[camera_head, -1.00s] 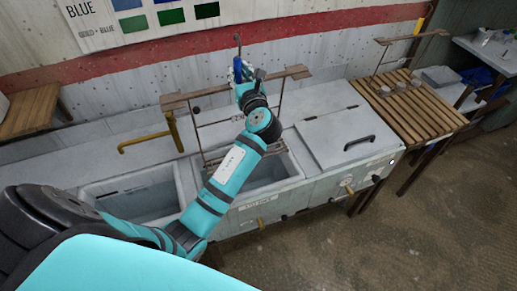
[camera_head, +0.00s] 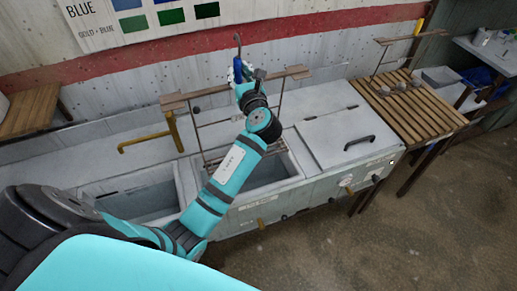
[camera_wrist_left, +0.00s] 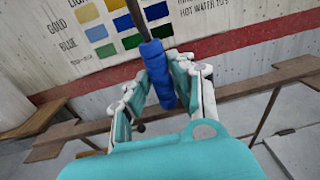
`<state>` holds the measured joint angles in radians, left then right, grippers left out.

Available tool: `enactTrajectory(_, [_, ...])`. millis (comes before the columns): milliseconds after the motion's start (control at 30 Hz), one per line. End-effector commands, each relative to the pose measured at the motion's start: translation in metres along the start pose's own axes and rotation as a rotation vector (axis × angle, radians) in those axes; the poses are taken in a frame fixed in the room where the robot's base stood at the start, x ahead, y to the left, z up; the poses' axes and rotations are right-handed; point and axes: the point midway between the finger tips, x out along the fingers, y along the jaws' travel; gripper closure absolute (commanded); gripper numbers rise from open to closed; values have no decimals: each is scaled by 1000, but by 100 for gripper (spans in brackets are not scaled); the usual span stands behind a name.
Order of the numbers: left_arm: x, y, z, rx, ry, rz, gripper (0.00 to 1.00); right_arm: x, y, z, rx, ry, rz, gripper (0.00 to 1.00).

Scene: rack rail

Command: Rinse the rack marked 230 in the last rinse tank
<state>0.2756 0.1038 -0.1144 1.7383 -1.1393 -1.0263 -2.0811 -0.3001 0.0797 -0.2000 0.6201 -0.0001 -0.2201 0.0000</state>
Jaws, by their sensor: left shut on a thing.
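My left gripper (camera_head: 242,75) is shut on the blue grip (camera_wrist_left: 158,72) of a rack with a hook on top. The rack's wooden crossbar (camera_head: 179,101) extends to both sides behind my gripper. Its thin frame hangs down to the opening of the middle tank (camera_head: 291,174); how deep its lower end sits is unclear, and my forearm hides part of it. An open tank (camera_head: 92,198) holding liquid is at the left. A tank with a shut grey lid (camera_head: 335,136) is at the right. No 230 mark is readable. My right gripper is out of view.
A brass spout (camera_head: 143,141) stands behind the tanks at the left. A second rack (camera_head: 425,36) stands at a slatted wooden table (camera_head: 425,110) at the right, with small round pieces at its foot. A wooden shelf (camera_head: 30,110) is at far left. Wall chart (camera_head: 130,20) hangs behind.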

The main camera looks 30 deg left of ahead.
Motion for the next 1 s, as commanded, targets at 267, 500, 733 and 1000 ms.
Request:
enactTrajectory(267, [0, 0, 2, -2, -4, 0, 100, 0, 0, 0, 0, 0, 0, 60])
enactTrajectory(500, [-1, 0, 2, -2, -4, -1, 100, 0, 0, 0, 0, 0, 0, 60])
enactTrajectory(733, [-18, -1, 2, -2, -4, -1, 100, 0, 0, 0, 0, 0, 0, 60])
enactTrajectory(1000, [-41, -2, 1, -1, -4, -1, 100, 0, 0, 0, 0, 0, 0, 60])
